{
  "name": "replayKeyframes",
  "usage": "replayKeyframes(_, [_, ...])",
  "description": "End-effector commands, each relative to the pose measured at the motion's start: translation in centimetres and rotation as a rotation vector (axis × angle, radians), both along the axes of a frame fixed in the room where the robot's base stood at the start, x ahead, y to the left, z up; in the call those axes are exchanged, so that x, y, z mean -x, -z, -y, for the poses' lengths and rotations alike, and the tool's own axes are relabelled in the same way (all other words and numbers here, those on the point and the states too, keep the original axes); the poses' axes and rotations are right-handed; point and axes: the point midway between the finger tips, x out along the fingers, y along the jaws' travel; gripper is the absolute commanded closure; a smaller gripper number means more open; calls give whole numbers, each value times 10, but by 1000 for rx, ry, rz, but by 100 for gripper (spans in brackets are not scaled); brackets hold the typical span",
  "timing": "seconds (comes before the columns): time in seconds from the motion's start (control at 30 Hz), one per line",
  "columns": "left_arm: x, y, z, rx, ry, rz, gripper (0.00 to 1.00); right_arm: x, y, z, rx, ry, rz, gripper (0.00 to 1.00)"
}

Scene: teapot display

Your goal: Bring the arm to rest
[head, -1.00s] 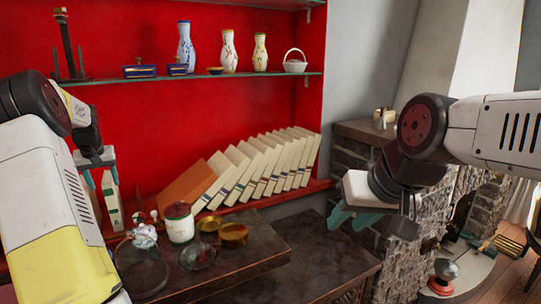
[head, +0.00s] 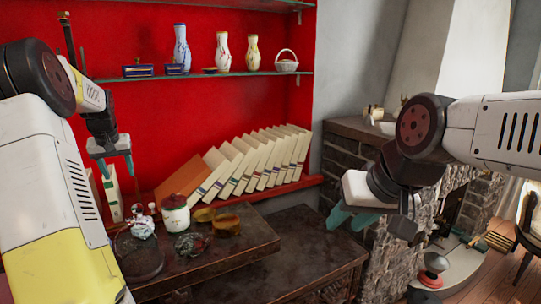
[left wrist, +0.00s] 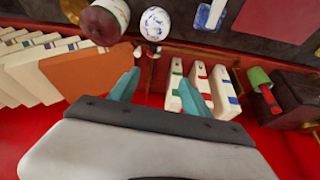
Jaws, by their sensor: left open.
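My left gripper (head: 116,172) is in front of the red-backed shelf, above the cabinet's left end. Its teal fingers are apart, with nothing between them; the left wrist view (left wrist: 158,92) shows the same. Upright white books stand behind it. My left arm fills the left edge of the head view. My right gripper (head: 352,217) hangs at the right, in front of the stone fireplace. Its teal fingers are seen edge-on and nothing shows in them, but their gap is unclear.
Leaning books (head: 262,160) line the lower shelf. A white lidded jar (head: 175,218), brass pieces (head: 222,222) and a glass vessel (head: 140,258) stand on the dark cabinet top (head: 255,245). Vases (head: 223,52) stand on the glass shelf. The cabinet's right part is clear.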

Motion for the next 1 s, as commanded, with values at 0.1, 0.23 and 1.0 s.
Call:
replayKeyframes(0.1, [9, -21, 35, -7, 42, 11, 44, 0, 0, 0, 0, 0, 0, 64])
replayKeyframes(0.23, [26, -43, 79, -10, 94, 22, 44, 0, 0, 0, 0, 0, 0, 64])
replayKeyframes(1.0, [303, -47, 335, 131, 492, 170, 44, 0, 0, 0, 0, 0, 0, 64])
